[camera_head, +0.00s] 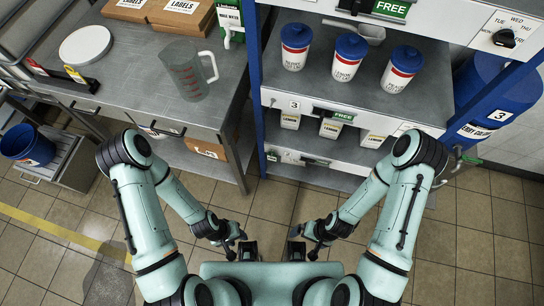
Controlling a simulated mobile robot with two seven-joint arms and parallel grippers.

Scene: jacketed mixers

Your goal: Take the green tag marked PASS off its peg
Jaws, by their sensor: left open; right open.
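I cannot make out a green tag marked PASS or its peg in the head view. Small red (37,67) and yellow (74,75) labelled pieces stand at the left part of the steel table (130,65); their lettering is too small to read. Green signs reading FREE sit on the shelf rack, one on the upper edge (391,9) and one on the middle edge (343,116). My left gripper (240,249) and my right gripper (304,250) are both open, low in front of my body, apart from the table and rack. Nothing shows between their fingers.
The table holds a clear jug (186,76), a round white disc (85,45) and cardboard LABELS boxes (181,14). Three blue-lidded tubs (346,57) stand on the rack. A blue drum (497,95) is at right, a blue bucket (27,146) at left. Tiled floor is clear at right.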

